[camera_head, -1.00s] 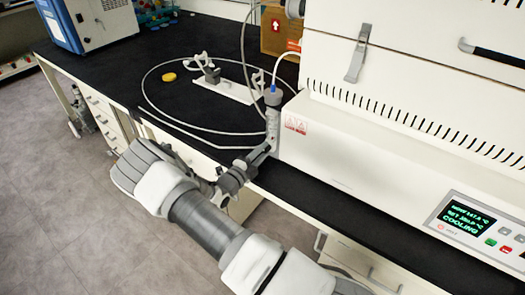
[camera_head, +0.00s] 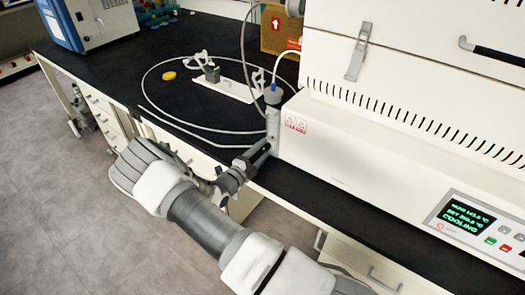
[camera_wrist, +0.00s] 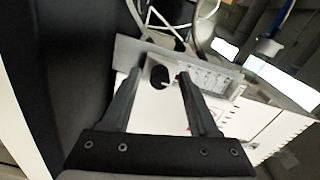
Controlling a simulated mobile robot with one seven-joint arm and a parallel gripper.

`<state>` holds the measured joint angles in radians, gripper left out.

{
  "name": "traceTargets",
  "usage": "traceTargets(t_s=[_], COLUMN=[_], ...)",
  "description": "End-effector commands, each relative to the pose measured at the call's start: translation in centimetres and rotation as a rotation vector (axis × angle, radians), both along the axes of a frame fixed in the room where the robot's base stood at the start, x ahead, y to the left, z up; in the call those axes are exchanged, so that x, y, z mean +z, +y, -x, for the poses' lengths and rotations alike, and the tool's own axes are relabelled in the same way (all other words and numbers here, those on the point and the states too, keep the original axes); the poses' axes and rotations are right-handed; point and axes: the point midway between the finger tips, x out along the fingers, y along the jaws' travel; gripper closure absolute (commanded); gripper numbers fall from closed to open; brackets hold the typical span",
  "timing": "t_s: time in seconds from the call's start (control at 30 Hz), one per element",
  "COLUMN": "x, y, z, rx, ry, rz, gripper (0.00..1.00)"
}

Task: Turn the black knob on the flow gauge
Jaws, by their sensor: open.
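The black knob (camera_wrist: 159,77) sits near the plate's left part. My gripper (camera_wrist: 160,72) is open, with one finger on each side of the knob in the picture; I cannot tell whether either finger touches it. In the head view my gripper (camera_head: 261,150) is at the lower part of the gauge, hiding the knob.
A loop of tubing (camera_head: 147,88), a white stand (camera_head: 228,89) and a yellow disc (camera_head: 169,76) lie on the black bench (camera_head: 110,60). A cardboard box (camera_head: 277,30) stands behind.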

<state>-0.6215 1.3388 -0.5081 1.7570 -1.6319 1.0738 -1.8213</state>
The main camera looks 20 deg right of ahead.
Motion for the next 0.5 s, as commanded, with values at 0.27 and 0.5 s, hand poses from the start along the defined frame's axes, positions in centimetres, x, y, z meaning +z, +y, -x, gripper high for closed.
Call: traceTargets(t_s=[0.27, 0.5], x=[0.0, -0.1], y=[4.5, 9.4], z=[2.8, 6.1], rx=[0.005, 0.004], ry=[0.002, 0.001], rz=[-0.001, -0.003], gripper=[0.39, 0.39])
